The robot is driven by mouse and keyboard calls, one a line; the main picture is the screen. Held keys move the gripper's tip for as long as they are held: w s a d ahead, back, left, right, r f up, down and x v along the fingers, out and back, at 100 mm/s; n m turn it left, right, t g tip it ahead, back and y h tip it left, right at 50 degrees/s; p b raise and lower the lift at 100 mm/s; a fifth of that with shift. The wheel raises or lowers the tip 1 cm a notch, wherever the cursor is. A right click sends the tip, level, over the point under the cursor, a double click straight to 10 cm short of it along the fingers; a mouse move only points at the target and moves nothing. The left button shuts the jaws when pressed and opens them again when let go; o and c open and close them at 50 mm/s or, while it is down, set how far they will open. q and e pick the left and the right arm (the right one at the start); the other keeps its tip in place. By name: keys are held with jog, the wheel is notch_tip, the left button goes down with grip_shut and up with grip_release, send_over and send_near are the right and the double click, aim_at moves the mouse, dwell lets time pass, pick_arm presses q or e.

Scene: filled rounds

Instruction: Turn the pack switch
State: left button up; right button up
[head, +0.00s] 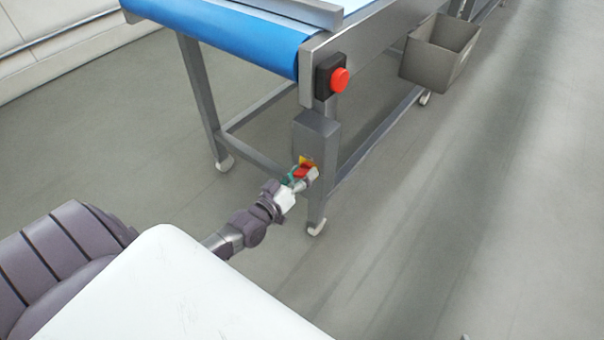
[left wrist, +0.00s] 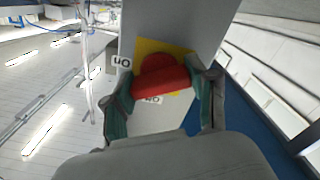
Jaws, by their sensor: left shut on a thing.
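The pack switch is a red rotary knob (left wrist: 162,82) on a yellow plate (left wrist: 150,47), on the face of a grey box (head: 317,126) fixed to the conveyor's leg. In the head view the red knob (head: 303,171) is partly hidden by my left gripper (head: 303,177). In the left wrist view the two green-padded fingers of my left gripper (left wrist: 160,98) are closed on either side of the knob. Two labels sit by the plate, one at its left and one below it; they look rotated in this view. My right gripper is not in view.
A conveyor with a blue belt (head: 228,32) stands above the box on metal legs with casters. A red push button (head: 340,80) on a black housing sits above the box. A grey bin (head: 440,52) hangs at the conveyor's side. The floor at the right is clear.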

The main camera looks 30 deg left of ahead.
pick_arm(q)
jog(key=shift+n, duration=1.2)
jog(key=shift+n+p, duration=0.35)
jog(key=shift+n, duration=1.15)
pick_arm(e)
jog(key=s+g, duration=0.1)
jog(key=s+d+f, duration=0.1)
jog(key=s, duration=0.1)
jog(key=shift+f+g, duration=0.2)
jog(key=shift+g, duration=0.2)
pick_arm(q)
jog(key=shift+n, duration=0.3)
jog(key=o, duration=1.2)
jog(key=shift+c, duration=0.2)
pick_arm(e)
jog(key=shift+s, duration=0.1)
pick_arm(q)
jog(key=s+a, duration=0.1)
jog(key=s, duration=1.1)
